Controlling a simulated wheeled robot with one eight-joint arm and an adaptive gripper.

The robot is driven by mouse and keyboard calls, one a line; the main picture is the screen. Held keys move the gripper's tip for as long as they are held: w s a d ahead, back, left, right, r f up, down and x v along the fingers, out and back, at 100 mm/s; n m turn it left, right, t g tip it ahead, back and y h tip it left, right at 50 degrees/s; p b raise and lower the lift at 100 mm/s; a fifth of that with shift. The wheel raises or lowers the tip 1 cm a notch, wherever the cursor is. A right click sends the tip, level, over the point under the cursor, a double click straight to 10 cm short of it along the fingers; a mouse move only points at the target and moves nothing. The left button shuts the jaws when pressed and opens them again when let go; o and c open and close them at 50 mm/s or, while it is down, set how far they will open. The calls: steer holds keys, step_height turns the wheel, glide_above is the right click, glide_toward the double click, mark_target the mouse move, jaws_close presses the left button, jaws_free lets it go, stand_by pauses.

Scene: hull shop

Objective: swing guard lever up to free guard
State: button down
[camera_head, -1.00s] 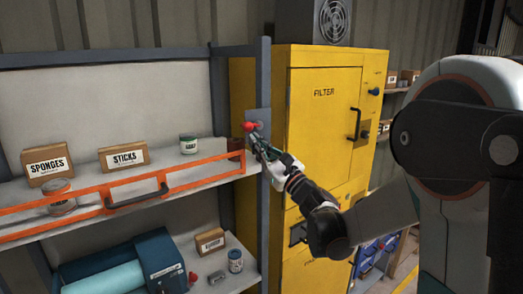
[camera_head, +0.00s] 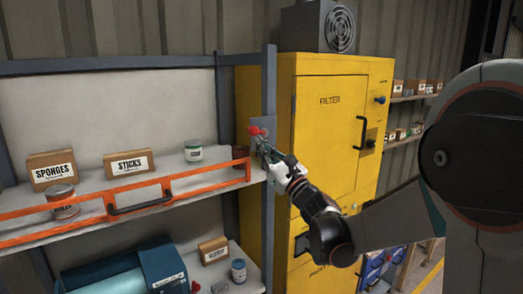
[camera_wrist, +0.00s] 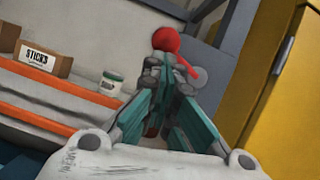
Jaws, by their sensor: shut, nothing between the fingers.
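The guard is an orange rail frame (camera_head: 190,182) with a dark handle, across the front of the upper shelf. The red lever (camera_head: 255,131) is on the shelf's right post, at the guard's right end. In the wrist view the red lever (camera_wrist: 166,40) shows just beyond my fingertips, its red arm slanting down to the right to a round grey pivot. My gripper (camera_head: 262,146) is at the lever, just below its red knob; it also shows in the wrist view (camera_wrist: 160,72). Its fingers are shut with nothing between them. I cannot tell whether they touch the lever.
A sponges box (camera_head: 52,170), a sticks box (camera_head: 129,163), a green-white jar (camera_head: 194,151) and a can (camera_head: 62,202) stand behind the guard. A yellow filter cabinet (camera_head: 330,120) stands close on the right. A teal machine (camera_head: 150,268) is below.

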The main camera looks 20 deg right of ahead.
steer(key=shift+w+r, duration=0.1)
steer(key=shift+r, duration=0.1)
steer(key=w+f+b+v, duration=0.1)
steer(key=b+v, duration=0.2)
steer(key=v, duration=0.4)
steer(key=a+f+b+v, duration=0.1)
steer(key=f+b+v, duration=0.15)
steer(key=v, duration=0.35)
steer(key=s+a+f+n+g+y+b, duration=0.1)
steer(key=s+a+f+n+g+b, duration=0.35)
steer(key=a+f+n, duration=0.4)
steer(key=s+a+f+n+g+y+b, duration=0.1)
steer(key=s+a+f+n+g+b, duration=0.2)
steer(key=s+a+f+n+g, duration=0.45)
steer(key=s+d+f+n+h+b, duration=0.3)
steer(key=s+f+n+b, duration=0.1)
steer(key=f, duration=0.4)
steer(key=s+d+f+n+g+h+b, duration=0.1)
steer(key=s+d+f+n+h+b, duration=0.3)
steer(key=f, duration=0.5)
steer(key=s+d+f+n+g+h+b, duration=0.1)
steer(key=s+d+f+n+h+b, duration=0.2)
steer(key=f+b, duration=0.4)
steer(key=s+d+f+n, duration=0.1)
steer(key=s+n, duration=0.1)
steer(key=shift+s+d+f+h+b, duration=0.15)
steer(key=shift+s+f+h+b, duration=0.1)
steer(key=shift+h+b, duration=0.1)
